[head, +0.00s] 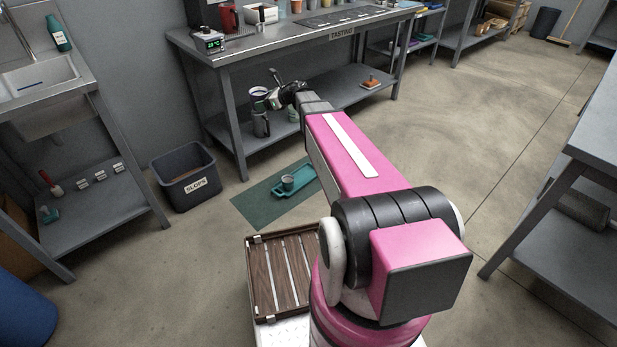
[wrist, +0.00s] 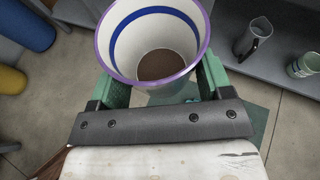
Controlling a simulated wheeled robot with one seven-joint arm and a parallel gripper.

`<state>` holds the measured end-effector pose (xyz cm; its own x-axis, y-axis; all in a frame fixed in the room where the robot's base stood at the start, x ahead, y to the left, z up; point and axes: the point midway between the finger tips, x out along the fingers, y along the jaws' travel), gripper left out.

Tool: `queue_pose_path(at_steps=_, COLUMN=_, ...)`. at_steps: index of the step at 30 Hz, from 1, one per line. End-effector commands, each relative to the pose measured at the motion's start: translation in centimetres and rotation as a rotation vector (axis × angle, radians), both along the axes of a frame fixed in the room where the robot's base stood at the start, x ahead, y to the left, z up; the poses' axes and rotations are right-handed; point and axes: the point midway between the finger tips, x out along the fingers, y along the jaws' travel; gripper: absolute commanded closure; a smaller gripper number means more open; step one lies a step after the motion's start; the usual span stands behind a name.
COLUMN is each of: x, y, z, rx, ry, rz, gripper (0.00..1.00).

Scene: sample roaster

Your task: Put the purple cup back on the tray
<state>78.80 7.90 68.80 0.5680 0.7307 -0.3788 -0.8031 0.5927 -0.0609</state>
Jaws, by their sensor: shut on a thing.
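The purple cup shows in the wrist view (wrist: 155,63) as a white cup with a purple rim and a blue band inside, with something brown at the bottom. My gripper (wrist: 163,84) is shut on it, with a green finger on each side. In the head view the cup (head: 258,93) is held up in front of the tasting table, near my gripper (head: 270,97). It looks about upright. A dark flat tray or panel with pale marks (head: 345,17) lies on the tasting table (head: 262,45); I cannot tell if it is the tray meant.
A grey jug (head: 261,124) and a green-and-white cup (wrist: 303,66) stand on the lower shelf. A slops bin (head: 186,178) stands left. A slatted wooden tray (head: 282,272) is beside my arm's base.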

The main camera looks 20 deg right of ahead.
Motion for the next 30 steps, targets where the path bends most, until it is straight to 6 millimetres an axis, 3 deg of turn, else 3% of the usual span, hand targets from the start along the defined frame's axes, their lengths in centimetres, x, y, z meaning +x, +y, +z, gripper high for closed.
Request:
queue_pose_path(at_steps=1, x=-2.1, y=-1.8, z=1.1, rx=0.001, ry=-0.001, rz=-0.001, gripper=0.62)
queue_pose_path(at_steps=6, x=-6.2, y=-6.4, z=3.1, rx=0.0, ry=-0.001, rz=0.007, gripper=0.62)
queue_pose_path(at_steps=12, x=-9.0, y=-10.3, z=3.8, rx=0.001, ry=0.002, rz=0.002, gripper=0.62)
queue_pose_path(at_steps=15, x=-9.2, y=-12.3, z=3.1, rx=0.002, ry=0.003, rz=-0.01, gripper=0.62)
queue_pose_path(at_steps=18, x=-7.6, y=-14.1, z=0.9, rx=0.004, ry=0.005, rz=-0.036, gripper=0.62)
queue_pose_path(at_steps=23, x=-4.2, y=-15.4, z=-3.0, rx=0.004, ry=0.005, rz=-0.076, gripper=0.62)
queue_pose_path(at_steps=30, x=2.1, y=-16.3, z=-11.1, rx=0.004, ry=0.008, rz=-0.151, gripper=0.62)
